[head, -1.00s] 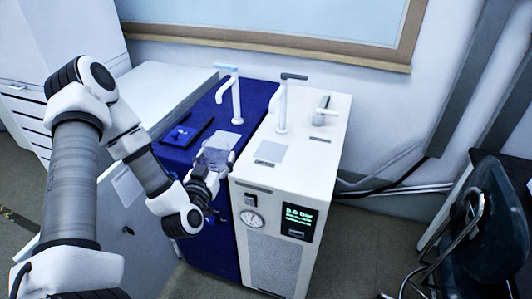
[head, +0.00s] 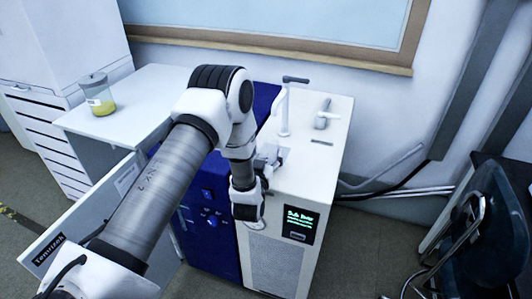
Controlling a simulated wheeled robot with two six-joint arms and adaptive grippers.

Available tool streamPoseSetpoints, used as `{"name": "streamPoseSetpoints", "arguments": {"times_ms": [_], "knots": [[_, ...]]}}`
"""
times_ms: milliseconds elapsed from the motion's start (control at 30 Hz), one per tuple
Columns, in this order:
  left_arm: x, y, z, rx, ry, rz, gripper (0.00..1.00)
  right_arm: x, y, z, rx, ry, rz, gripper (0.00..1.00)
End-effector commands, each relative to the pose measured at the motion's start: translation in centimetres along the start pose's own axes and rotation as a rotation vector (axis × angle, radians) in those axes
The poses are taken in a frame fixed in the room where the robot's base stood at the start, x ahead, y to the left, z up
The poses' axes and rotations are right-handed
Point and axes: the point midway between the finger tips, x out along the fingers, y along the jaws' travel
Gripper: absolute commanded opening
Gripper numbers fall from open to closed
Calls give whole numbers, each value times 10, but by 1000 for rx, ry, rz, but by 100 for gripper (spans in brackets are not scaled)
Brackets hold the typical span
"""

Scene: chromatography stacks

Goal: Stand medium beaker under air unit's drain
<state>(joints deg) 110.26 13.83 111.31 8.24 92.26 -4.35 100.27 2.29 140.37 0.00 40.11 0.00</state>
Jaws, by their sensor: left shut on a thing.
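The white unit (head: 272,225) with a lit display stands right of a blue unit (head: 196,225); I take the white one for the air unit. A white tap (head: 283,112) with a dark lever rises from its top. My left arm reaches over the blue unit, and my left gripper (head: 264,164) is over the white unit's top near its front edge. It is shut on a small, pale, clear vessel (head: 271,152), likely the beaker, in front of the tap. The wrist partly hides it; I cannot tell whether it touches the top. My right gripper is not in view.
A lidded glass jar (head: 98,97) with yellow liquid stands on the white bench (head: 140,90) at left. A small grey fitting (head: 323,112) sits on the white unit's top, right of the tap. A dark chair (head: 480,235) stands at the right.

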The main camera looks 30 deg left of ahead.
Motion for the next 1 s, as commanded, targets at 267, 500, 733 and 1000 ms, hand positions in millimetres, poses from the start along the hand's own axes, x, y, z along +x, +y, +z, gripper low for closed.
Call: {"name": "streamPoseSetpoints", "arguments": {"times_ms": [267, 500, 733, 1000], "knots": [[0, 0, 4, 0, 0, 0, 85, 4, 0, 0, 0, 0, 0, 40], [0, 0, 4, 0, -1, 0, 96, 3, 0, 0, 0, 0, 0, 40], [-4, 0, 0, 1, -2, 0, 96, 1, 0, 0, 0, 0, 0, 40], [-66, 0, 4, 3, -6, 2, 96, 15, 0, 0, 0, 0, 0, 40]]}}
